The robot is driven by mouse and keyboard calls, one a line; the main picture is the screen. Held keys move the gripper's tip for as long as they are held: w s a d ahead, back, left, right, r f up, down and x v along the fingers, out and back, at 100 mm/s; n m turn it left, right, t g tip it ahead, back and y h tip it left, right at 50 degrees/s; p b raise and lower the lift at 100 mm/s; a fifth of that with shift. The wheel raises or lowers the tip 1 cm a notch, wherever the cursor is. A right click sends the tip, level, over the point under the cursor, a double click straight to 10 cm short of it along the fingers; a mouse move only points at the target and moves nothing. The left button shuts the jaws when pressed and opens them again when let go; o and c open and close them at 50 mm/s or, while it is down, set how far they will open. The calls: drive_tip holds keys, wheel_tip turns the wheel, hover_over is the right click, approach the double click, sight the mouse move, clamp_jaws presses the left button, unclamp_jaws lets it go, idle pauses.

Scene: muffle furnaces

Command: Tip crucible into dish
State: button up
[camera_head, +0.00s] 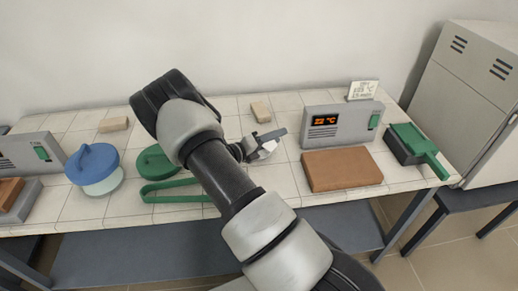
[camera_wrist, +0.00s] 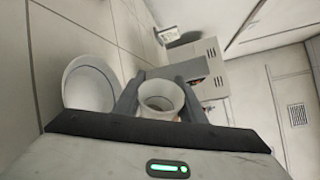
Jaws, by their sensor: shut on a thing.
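My gripper (camera_wrist: 160,92) is shut on a small white crucible (camera_wrist: 160,109), with one finger on each side of it. The crucible's round mouth shows in the wrist view. A white dish (camera_wrist: 88,92) lies on the tiled bench to the left of the gripper in the wrist view, apart from the crucible in the picture. In the head view, my gripper (camera_head: 266,140) is above the middle of the bench, partly hidden by my arm. A white shape shows just below it there; I cannot tell whether it is dish or crucible.
A grey controller (camera_head: 342,124) with a lit display stands behind a brown block (camera_head: 341,170) to the right. A green-handled brush or pan (camera_head: 415,148) lies near the right edge. Green tongs (camera_head: 175,190), a green lid (camera_head: 155,162) and a blue-lidded jar (camera_head: 95,168) are left.

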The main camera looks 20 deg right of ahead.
drive_tip(key=shift+r, duration=0.1)
drive_tip(key=shift+w+r+n+h+p, duration=0.15)
drive_tip(key=shift+n+h+p, duration=0.15)
drive_tip(key=shift+n, duration=0.5)
drive_tip(key=shift+r, duration=0.1)
drive_tip(key=shift+a+r+n, duration=0.1)
drive_tip(key=shift+n, duration=0.6)
drive_tip(key=shift+w+r+n+h, duration=0.1)
drive_tip(key=shift+r+n+h, duration=0.05)
drive_tip(key=shift+n+h, duration=0.2)
drive_tip(key=shift+n, duration=0.35)
drive_tip(key=shift+w+a+r+n+h+p, duration=0.2)
drive_tip(key=shift+n+h+p, duration=0.1)
drive_tip(key=shift+n, duration=0.5)
